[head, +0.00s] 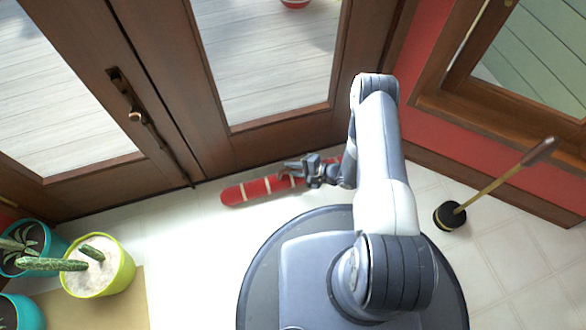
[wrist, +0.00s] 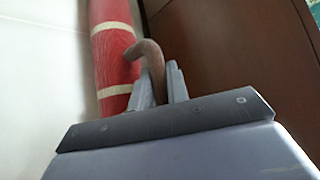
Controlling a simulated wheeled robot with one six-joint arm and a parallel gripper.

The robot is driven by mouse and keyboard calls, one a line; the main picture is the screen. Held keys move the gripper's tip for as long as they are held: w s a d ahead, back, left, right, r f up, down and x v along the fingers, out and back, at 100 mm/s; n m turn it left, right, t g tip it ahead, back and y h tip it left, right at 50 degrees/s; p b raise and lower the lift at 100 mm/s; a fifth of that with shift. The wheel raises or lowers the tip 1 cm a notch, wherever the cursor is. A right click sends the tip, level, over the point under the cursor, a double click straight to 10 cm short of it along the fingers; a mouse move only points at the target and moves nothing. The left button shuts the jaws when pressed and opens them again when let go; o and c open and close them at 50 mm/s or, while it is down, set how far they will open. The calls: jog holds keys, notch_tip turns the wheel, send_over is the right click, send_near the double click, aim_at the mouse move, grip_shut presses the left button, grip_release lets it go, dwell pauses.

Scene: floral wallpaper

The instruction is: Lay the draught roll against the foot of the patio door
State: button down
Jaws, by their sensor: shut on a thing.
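The draught roll (head: 255,189) is a long red roll with cream bands, close along the foot of the brown patio door (head: 200,150). A narrow strip of floor shows between its left end and the door. My gripper (head: 292,174) is over the roll's middle and hides part of it. In the wrist view my gripper (wrist: 160,85) is shut on a brown curved loop (wrist: 150,57) beside the roll (wrist: 113,50). The brown door panel (wrist: 225,60) stands to the right of the roll there. I cannot tell whether the roll touches the floor.
A plunger (head: 449,214) stands on the tiles at right, by the red wall. Potted cacti, one in a lime pot (head: 100,275), stand at lower left on a tan mat (head: 125,308). The pale floor (head: 185,240) between pots and roll is clear.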

jog(key=c, duration=1.4)
grip_release()
jog(key=shift+f, duration=0.1)
jog(key=shift+o, duration=0.2)
jog(key=shift+d+r, duration=0.15)
jog(key=shift+r, duration=0.1)
jog(key=p+v, duration=0.4)
jog(key=v, duration=0.7)
jog(key=shift+s+d, duration=0.2)
jog(key=shift+d, duration=0.15)
jog(key=shift+a, duration=0.1)
